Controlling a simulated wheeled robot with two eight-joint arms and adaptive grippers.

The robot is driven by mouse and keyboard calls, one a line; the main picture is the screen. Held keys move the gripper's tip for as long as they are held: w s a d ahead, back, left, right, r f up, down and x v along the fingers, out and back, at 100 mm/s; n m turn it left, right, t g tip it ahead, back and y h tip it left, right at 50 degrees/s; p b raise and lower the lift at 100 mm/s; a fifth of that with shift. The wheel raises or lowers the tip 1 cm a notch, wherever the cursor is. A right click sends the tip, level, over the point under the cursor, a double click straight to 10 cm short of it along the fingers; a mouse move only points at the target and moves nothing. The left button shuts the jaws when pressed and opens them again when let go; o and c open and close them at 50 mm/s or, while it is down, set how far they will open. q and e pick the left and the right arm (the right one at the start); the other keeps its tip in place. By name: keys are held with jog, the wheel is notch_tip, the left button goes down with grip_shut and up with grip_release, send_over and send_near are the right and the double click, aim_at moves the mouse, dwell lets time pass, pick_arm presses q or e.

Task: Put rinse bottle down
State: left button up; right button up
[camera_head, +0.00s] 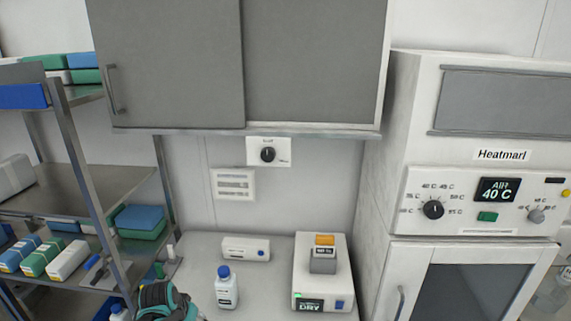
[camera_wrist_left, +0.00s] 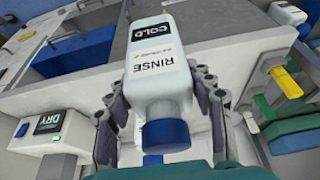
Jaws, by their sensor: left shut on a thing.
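The rinse bottle (camera_wrist_left: 160,70) is white with a blue cap and a label reading RINSE COLD, upside down in the left wrist view. My left gripper (camera_wrist_left: 160,100) is shut on it, with dark fingers on both sides of its body. In the head view, the teal and dark body of my left gripper (camera_head: 165,302) is at the bottom edge; its fingertips and the held bottle are not clearly visible there. My right gripper is not in view.
A white bottle with a blue cap (camera_head: 227,290) stands on the counter (camera_head: 198,262), left of the white DRY device (camera_head: 322,272). A white box (camera_head: 246,249) lies behind it. The shelf rack (camera_head: 90,190) is left; the heating cabinet (camera_head: 460,200) is right.

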pick_arm(q)
jog(key=s+d+f+n+b, duration=0.1)
jog(key=s+d+f+b, duration=0.4)
jog(key=d+f, duration=0.3)
notch_tip(320, 180, down, 3)
